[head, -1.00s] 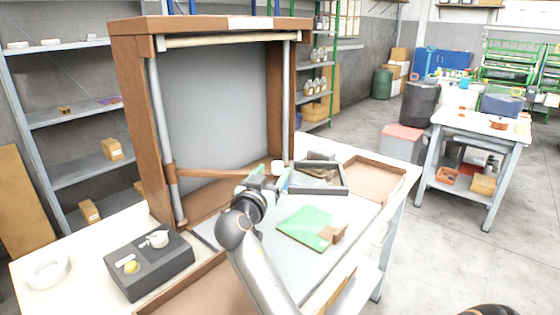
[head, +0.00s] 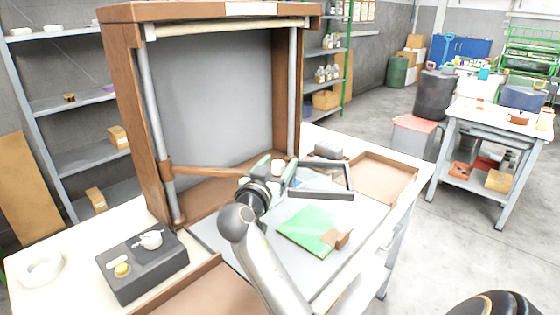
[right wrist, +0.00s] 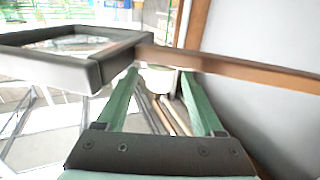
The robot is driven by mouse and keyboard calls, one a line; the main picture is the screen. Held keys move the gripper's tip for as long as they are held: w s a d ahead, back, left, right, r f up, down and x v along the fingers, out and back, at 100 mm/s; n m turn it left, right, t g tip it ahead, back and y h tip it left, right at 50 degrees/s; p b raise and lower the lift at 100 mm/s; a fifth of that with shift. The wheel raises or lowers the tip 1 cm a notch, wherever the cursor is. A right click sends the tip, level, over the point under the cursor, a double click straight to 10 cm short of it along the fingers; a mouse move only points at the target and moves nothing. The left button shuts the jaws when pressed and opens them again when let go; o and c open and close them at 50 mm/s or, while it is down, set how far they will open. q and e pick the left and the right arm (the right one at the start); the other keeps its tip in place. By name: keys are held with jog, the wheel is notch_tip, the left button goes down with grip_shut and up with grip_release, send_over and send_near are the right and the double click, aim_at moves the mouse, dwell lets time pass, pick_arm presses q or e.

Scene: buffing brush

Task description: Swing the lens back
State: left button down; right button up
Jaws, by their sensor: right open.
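The lens (head: 348,194) is a dark rectangular frame with a clear pane. It hangs on a wooden arm (head: 215,171) that runs level from a collar on the left grey post of the wooden stand (head: 133,120). A short white knob (head: 278,167) is where arm and frame meet. My right gripper (head: 278,177) is at this joint, with its green fingers open. In the right wrist view, the lens frame (right wrist: 95,72) and arm (right wrist: 240,68) cross just beyond the fingertips (right wrist: 160,76). The white knob shows between the fingers; contact cannot be told. My left gripper is out of view.
A green board (head: 305,228) with a brown block lies on the grey bench panel. A wooden tray (head: 385,178) is at the back right, and a dark box (head: 140,272) with small parts at the front left. The stand's grey back panel rises behind the arm.

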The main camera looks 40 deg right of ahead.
dwell(0.3)
grip_shut()
dwell(0.5)
dwell(0.8)
